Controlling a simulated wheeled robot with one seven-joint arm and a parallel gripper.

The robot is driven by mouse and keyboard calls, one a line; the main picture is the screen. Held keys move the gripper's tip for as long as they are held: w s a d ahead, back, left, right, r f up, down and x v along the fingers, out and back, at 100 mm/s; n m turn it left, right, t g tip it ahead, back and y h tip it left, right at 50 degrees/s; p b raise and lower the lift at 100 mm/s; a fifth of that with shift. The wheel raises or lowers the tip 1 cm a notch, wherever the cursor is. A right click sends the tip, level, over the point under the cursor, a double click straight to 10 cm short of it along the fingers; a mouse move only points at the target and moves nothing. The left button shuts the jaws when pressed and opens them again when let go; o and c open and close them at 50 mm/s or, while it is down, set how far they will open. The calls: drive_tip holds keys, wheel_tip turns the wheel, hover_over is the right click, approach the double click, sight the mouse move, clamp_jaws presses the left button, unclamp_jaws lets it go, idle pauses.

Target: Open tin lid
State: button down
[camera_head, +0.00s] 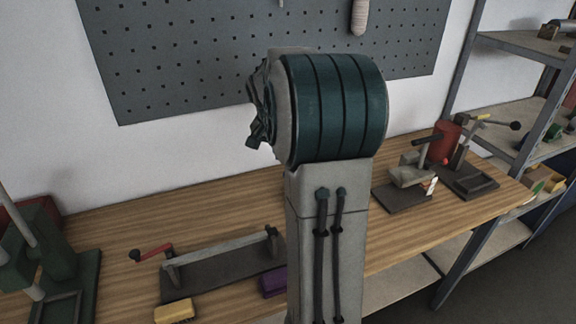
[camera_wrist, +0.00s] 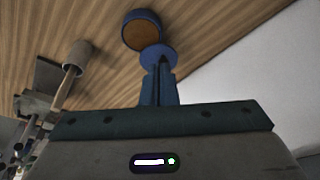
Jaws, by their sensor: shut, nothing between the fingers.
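A round blue tin (camera_wrist: 155,17) shows at the top of the wrist view, with a brown-orange face inside its blue rim. A blue disc (camera_wrist: 148,55), which looks like its lid, lies between the tin and my fingertips and overlaps the tin's near edge in the picture. I cannot tell whether disc and tin touch. My gripper (camera_wrist: 160,68) is shut and holds nothing. Its fingertips overlap the disc in the picture; contact is unclear. In the head view my arm blocks the middle of the bench, and tin, disc and gripper are not seen there.
The wooden bench (camera_head: 440,215) carries a red-handled fixture (camera_head: 222,277), a yellow block (camera_head: 174,313), a purple block (camera_head: 273,284) and a green press (camera_head: 70,262). Lever tools and a red cylinder (camera_head: 443,141) stand at right. A tan cylinder on a handle (camera_wrist: 77,56) shows in the wrist view.

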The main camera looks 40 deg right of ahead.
drive_tip(key=x, duration=0.3)
drive_tip(key=d+p+x, duration=0.1)
drive_tip(key=x, duration=0.3)
drive_tip(key=w+p+x, duration=0.1)
drive_tip(key=x, duration=0.3)
drive_tip(key=shift+d+r, duration=0.15)
drive_tip(key=shift+r, duration=0.15)
drive_tip(key=shift+w+d+f, duration=0.25)
drive_tip(key=shift+w+d, duration=0.25)
drive_tip(key=shift+d, duration=0.3)
